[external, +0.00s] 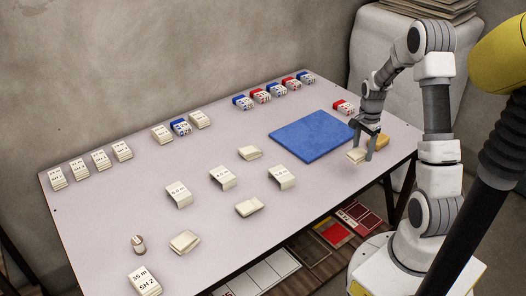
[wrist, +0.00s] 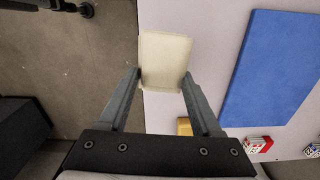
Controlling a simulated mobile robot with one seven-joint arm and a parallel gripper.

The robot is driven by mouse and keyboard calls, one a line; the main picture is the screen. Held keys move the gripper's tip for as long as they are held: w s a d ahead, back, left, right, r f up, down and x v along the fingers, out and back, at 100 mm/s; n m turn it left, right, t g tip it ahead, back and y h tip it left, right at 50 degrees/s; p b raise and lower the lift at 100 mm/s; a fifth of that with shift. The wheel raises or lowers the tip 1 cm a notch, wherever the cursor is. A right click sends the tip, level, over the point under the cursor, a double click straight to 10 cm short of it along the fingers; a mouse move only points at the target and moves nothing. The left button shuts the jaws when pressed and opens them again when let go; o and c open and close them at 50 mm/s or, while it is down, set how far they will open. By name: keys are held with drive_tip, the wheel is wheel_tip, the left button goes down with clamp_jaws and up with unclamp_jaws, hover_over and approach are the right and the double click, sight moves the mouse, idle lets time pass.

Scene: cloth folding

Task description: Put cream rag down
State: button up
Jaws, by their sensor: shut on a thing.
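The cream rag (external: 356,156) is a folded cream cloth held between the fingers of my gripper (external: 364,148), near the table's right front edge. In the wrist view the cream rag (wrist: 165,60) fills the space between the fingertips of my gripper (wrist: 162,80), which are shut on it. Its far end reaches out past the fingertips. Beneath it the wrist view shows the table's edge, with floor to the left. I cannot tell how far the rag is above the table.
The blue mat (external: 312,136) lies just left of my gripper. A yellow item (external: 382,141) and a red and white pack (external: 343,107) lie nearby. Several cream cloths, such as one (external: 249,153), are spread over the table (external: 110,215). Front table between mat and edge is clear.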

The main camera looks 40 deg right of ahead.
drive_tip(key=shift+s+d+r, duration=0.45)
drive_tip(key=shift+s+d, duration=0.05)
drive_tip(key=shift+s, duration=0.15)
drive_tip(key=w+a+r+n+p, duration=0.3)
drive_tip(key=a+n+p, duration=0.1)
drive_tip(key=a+n, duration=0.7)
drive_tip(key=w+a+r+n+p, duration=0.25)
drive_tip(key=a+n, duration=0.55)
drive_tip(key=a, duration=0.5)
drive_tip(key=w+d+f+n+b, duration=0.25)
drive_tip(key=w+n+b, duration=0.2)
drive_tip(key=w, duration=0.65)
drive_tip(key=w+d+f+n+b, duration=0.1)
drive_tip(key=w+f+n+b, duration=0.3)
drive_tip(key=w, duration=0.7)
drive_tip(key=b, duration=0.2)
hover_over(236, 169)
drive_tip(key=shift+n, duration=0.25)
wheel_tip(236, 169, down, 6)
drive_tip(key=shift+r, duration=0.1)
drive_tip(key=shift+f, duration=1.95)
drive_tip(key=shift+f, duration=0.1)
drive_tip(key=o, duration=1)
drive_tip(key=shift+f+b, duration=0.1)
drive_tip(key=shift+b, duration=0.2)
